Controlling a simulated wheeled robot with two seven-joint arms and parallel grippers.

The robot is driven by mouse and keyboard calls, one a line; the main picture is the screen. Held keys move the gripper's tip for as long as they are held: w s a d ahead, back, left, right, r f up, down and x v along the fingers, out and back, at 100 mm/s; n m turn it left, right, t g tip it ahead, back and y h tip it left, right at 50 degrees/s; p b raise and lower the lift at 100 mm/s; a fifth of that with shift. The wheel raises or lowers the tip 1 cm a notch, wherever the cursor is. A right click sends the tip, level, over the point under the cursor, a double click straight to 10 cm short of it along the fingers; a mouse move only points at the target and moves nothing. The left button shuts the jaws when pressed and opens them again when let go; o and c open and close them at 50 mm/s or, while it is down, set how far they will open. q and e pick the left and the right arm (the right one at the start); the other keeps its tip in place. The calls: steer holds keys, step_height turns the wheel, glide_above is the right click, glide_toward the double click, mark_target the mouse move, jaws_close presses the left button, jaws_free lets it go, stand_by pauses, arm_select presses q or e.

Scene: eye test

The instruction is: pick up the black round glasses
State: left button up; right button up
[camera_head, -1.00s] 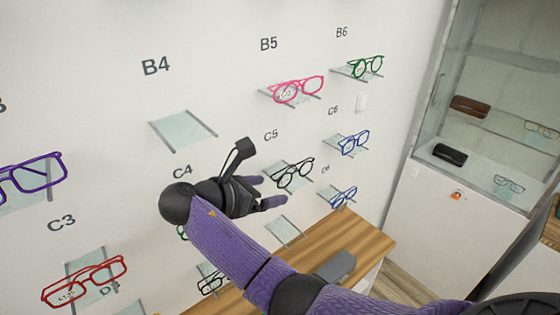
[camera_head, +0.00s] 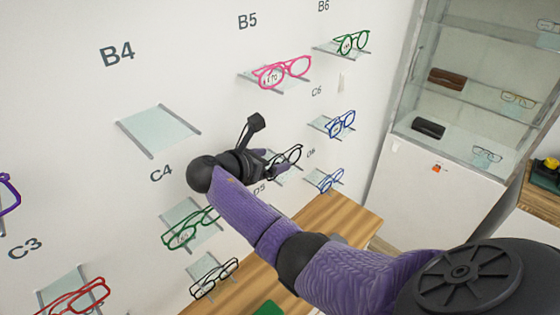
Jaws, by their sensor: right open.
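The black round glasses (camera_head: 291,156) rest on a small glass wall shelf in the C5 place, right of the picture's middle. My right gripper (camera_head: 260,148) is open just left of them and overlaps their left part, which is hidden. I cannot tell whether a finger touches the frame. Another pair of black glasses (camera_head: 214,279), more angular, sits on a lower shelf below C4. My left gripper is not in view.
Pink glasses (camera_head: 283,72) sit above, and blue glasses (camera_head: 341,124) to the right. A wooden counter (camera_head: 335,216) runs below the shelves. A glass cabinet (camera_head: 470,105) stands at the right.

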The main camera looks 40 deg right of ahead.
jaws_close()
stand_by(0.3)
